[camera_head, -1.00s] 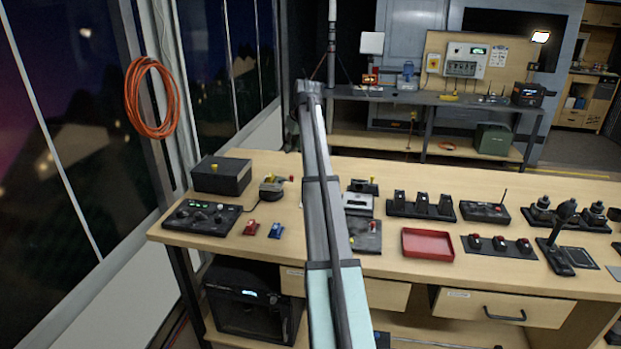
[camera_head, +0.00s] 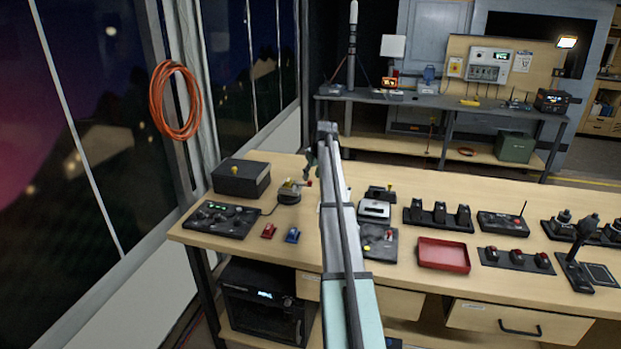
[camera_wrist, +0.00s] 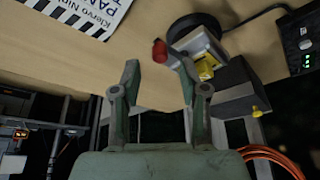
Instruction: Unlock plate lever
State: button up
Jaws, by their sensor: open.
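A small round black base (camera_head: 289,199) with a plate on top stands at the left part of the workbench. In the wrist view, the round black base (camera_wrist: 197,25) carries a grey plate (camera_wrist: 203,47) with a yellow part (camera_wrist: 207,67) and a lever ending in a red knob (camera_wrist: 159,51). My gripper (camera_wrist: 156,78) is open and empty. In the wrist view its right fingertip appears close beside the red-tipped lever; I cannot tell whether they touch. In the head view my gripper (camera_head: 309,164) is just above and right of the base, partly hidden by my arm.
A black box (camera_head: 241,178) and a control panel (camera_head: 219,219) with a cable stand left of the base. Red (camera_head: 268,231) and blue (camera_head: 292,235) small items lie in front. A printed sheet (camera_wrist: 82,14) lies on the bench. A red tray (camera_head: 443,255) and several devices stand right.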

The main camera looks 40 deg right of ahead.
aim_at(310, 181)
jog(key=shift+x, duration=1.65)
grip_shut()
jog(key=shift+s+a, duration=0.1)
jog(key=a+m+g+h+b, duration=0.3)
jog(key=a+m, duration=0.3)
jog(key=m, duration=0.8)
jog(key=shift+w+m+g+h, duration=0.3)
jog(key=shift+m+g+h, duration=0.1)
jog(key=shift+g, duration=0.1)
jog(key=shift+a, duration=0.2)
